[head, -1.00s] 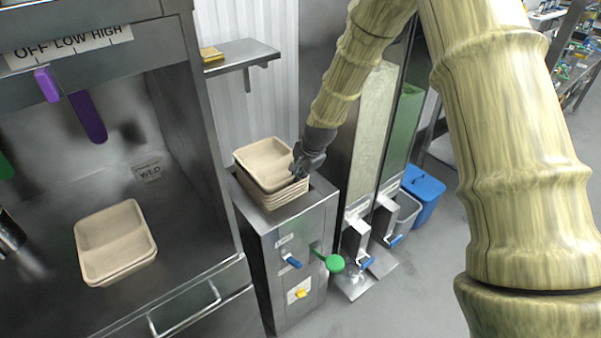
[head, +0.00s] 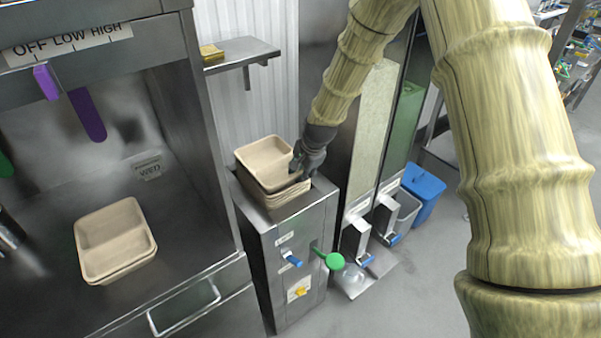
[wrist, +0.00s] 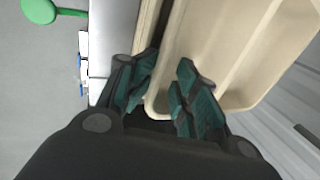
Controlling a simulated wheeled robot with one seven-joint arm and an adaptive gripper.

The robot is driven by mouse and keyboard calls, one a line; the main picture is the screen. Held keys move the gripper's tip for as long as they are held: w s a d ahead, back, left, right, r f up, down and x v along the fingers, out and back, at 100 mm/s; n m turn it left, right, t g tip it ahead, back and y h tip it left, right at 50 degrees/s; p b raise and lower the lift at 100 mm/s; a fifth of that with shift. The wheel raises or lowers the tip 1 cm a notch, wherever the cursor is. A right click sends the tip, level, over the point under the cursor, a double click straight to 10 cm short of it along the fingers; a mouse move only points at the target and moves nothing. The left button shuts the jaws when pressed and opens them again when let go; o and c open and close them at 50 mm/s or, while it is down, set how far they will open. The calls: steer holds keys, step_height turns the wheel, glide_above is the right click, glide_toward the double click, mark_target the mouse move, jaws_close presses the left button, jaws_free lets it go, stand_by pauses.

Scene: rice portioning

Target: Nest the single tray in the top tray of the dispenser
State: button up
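A beige two-compartment tray (head: 254,166) sits uppermost on the dispenser (head: 262,232), slightly tilted over a stack of like trays (head: 286,199). I cannot tell whether it is fully seated. My gripper (head: 300,169) is at its right edge, pointing down. In the wrist view, my gripper (wrist: 166,80) has its teal-padded fingers apart, on either side of the uppermost tray's (wrist: 225,50) wall near a corner. A narrow gap shows between the fingers; the contact itself is partly hidden.
More beige trays (head: 112,276), nested together, lie on the steel counter (head: 45,285) at left. A green knob (head: 334,262) and a blue handle (head: 293,261) stick out from the dispenser front. Tall clear dispensers (head: 372,130) stand close on the right. A small shelf (head: 240,56) is behind.

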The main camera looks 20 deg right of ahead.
steer(key=v, duration=1.1)
steer(key=shift+r, duration=0.25)
steer(key=shift+s, duration=0.1)
steer(key=shift+d+f, duration=0.1)
steer(key=s+f+n+g+h, duration=0.1)
steer(key=s+f+n, duration=0.2)
steer(key=s+f, duration=0.85)
steer(key=s+f+n+g, duration=0.1)
steer(key=s+f+n, duration=0.3)
steer(key=s+f, duration=0.7)
steer(key=s+f+n+g, duration=0.1)
steer(key=s+f+n, duration=0.2)
steer(key=s+f, duration=0.4)
steer(key=s+a+f+n+g+b, duration=0.1)
steer(key=s+f+n, duration=0.2)
steer(key=s+f, duration=0.4)
steer(key=s, duration=0.7)
steer(key=shift+s+a+f+n, duration=0.2)
steer(key=shift+s+a+n, duration=0.1)
steer(key=shift+s, duration=0.1)
